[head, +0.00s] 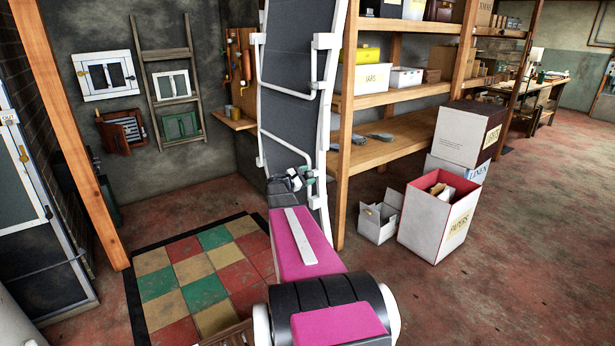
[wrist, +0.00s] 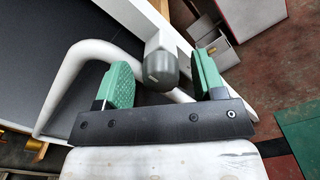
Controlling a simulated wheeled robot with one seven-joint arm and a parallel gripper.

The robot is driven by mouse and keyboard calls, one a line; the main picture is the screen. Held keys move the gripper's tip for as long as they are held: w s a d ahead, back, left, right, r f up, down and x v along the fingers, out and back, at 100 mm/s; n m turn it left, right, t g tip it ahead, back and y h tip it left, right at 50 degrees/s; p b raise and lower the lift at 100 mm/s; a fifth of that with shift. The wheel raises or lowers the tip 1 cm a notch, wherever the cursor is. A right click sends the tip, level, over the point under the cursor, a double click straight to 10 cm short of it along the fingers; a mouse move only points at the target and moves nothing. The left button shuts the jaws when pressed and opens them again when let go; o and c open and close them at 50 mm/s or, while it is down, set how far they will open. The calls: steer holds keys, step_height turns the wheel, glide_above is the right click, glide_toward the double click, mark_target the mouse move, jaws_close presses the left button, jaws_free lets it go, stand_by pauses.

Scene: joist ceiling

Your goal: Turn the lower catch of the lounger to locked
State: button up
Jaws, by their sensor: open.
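The lounger (head: 287,85) stands upright and folded, with dark fabric and a white frame, beside the shelves. In the wrist view, a grey faceted knob (wrist: 160,66), apparently the lower catch, sits by the lounger's white rail and a bent white tube (wrist: 75,62). My gripper (wrist: 165,82) is open, its green-padded fingers on either side of the knob with a visible gap to the right finger. Whether the left finger touches it is unclear. In the head view my gripper (head: 296,180) is at the lounger's lower part, where the catch is too small to make out.
Wooden shelves (head: 390,98) stand close to the right of the lounger. An open box (head: 440,222) and a smaller box (head: 379,222) are on the floor to the right. A checkered floor mat (head: 190,265) lies to the left. A wooden post (head: 70,130) rises further left.

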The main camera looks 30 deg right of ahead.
steer(key=c, duration=0.9)
steer(key=shift+m, duration=0.4)
steer(key=m, duration=0.3)
steer(key=shift+m, duration=0.4)
steer(key=m, duration=0.9)
steer(key=shift+w+r, duration=0.1)
steer(key=shift+o, duration=0.2)
steer(key=m, duration=0.4)
